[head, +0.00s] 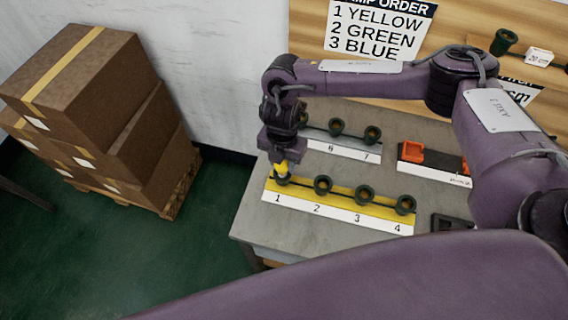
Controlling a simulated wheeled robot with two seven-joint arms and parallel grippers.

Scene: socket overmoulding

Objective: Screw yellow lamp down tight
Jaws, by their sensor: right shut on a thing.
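The yellow lamp (282,168) stands upright at socket 1 of the yellow socket strip (340,199), at the strip's left end. My right gripper (281,160) points down over socket 1 and is shut on the lamp's top. The lamp's lower end meets the dark socket (281,179); how deep it sits cannot be told. Sockets 2 (323,185), 3 (364,195) and 4 (404,204) look empty. My left gripper is not in view.
A second strip (340,146) with dark sockets, labelled 6 and 7, lies behind. A tray with orange parts (413,152) is to the right. A lamp order sign (378,28) reads yellow, green, blue. Stacked boxes (95,110) stand left of the table.

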